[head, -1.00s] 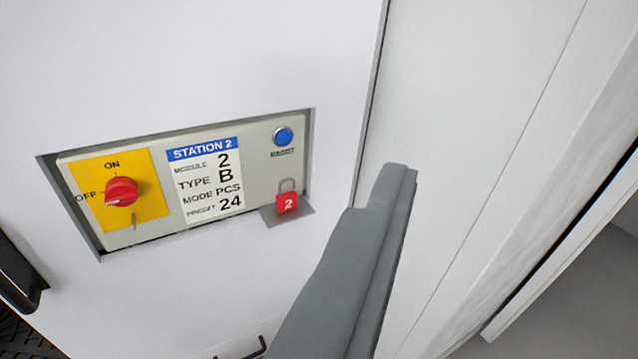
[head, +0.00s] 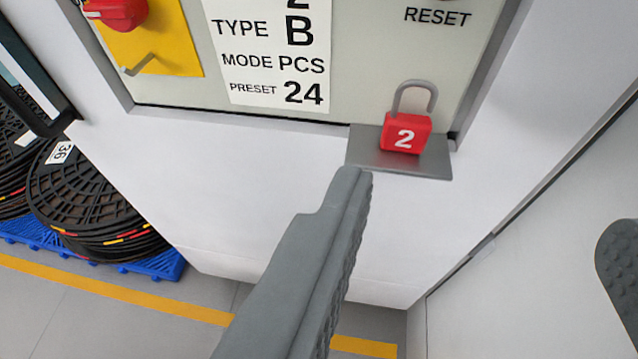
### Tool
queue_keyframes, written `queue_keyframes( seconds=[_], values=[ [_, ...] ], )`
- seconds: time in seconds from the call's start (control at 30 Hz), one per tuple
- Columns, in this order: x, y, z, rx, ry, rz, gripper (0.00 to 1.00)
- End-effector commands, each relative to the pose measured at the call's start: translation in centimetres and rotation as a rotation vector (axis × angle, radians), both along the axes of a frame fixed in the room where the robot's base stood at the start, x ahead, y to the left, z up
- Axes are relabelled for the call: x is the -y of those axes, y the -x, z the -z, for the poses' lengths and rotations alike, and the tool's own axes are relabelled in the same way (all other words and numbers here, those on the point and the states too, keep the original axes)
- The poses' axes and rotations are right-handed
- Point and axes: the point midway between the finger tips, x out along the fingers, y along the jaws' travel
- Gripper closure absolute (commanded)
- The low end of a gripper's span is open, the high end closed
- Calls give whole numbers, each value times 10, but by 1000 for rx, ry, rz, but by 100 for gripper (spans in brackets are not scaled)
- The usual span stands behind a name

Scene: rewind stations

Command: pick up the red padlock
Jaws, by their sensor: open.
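The red padlock (head: 405,134) stands on a small grey shelf (head: 432,165) at the lower right of the station panel. It has a white "2" on its front and a grey shackle that looks raised on top. My gripper (head: 490,215) is open and empty. Its left finger reaches up to just below and left of the shelf, and its right finger shows only at the right edge. The padlock lies between the two fingers across the picture, farther off and higher than the fingertips. Nothing hides it.
A red switch knob (head: 118,12) on a yellow plate and a label (head: 270,60) are on the panel. A wall (head: 540,230) stands close on the right. Black reels (head: 85,200) on a blue pallet (head: 155,265) stand at the lower left.

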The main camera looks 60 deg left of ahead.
Motion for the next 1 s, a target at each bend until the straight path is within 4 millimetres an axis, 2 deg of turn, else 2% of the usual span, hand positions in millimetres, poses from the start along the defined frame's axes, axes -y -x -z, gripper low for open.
queue_keyframes(
  seconds=[0.03, 0.1, 0.2, 0.37, 1.0],
  values=[
    [-2, -2, 13, -36, 1, -30, 38],
    [-4, -2, 26, -77, 3, -65, 38],
    [-6, -1, 37, -115, 4, -95, 38],
    [-14, -5, 46, -132, 5, -109, 38],
    [-88, -66, 84, -129, 6, -107, 38]
  ],
)
